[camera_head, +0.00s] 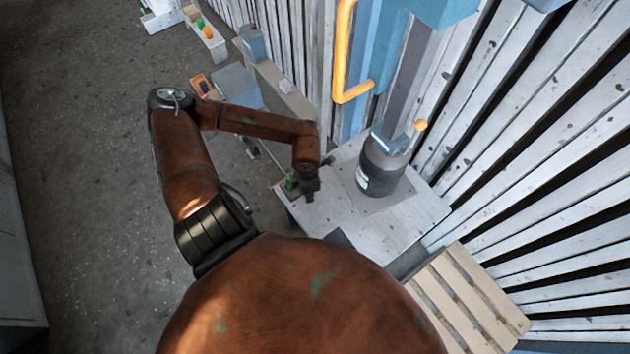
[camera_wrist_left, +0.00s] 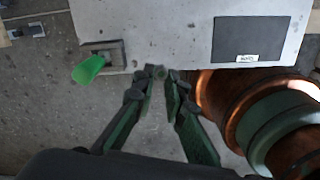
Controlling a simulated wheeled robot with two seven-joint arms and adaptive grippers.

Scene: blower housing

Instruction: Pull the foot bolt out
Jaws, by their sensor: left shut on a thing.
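My left gripper (camera_head: 307,192) is at the near left edge of the pale grey plate (camera_head: 405,220). In the left wrist view its two dark fingers (camera_wrist_left: 160,76) come together at the plate's edge. A small round grey-green end, which I take to be the foot bolt (camera_wrist_left: 160,72), shows between the fingertips. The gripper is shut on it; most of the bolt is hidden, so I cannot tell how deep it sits. A bright green tab (camera_wrist_left: 88,69) on a metal bracket (camera_wrist_left: 104,54) lies left of the fingers. My right gripper is not in view.
A yellow pipe (camera_head: 341,60) and slatted wall (camera_head: 560,150) rise behind. A wooden pallet (camera_head: 470,300) lies at right. Open concrete floor (camera_head: 90,180) lies left.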

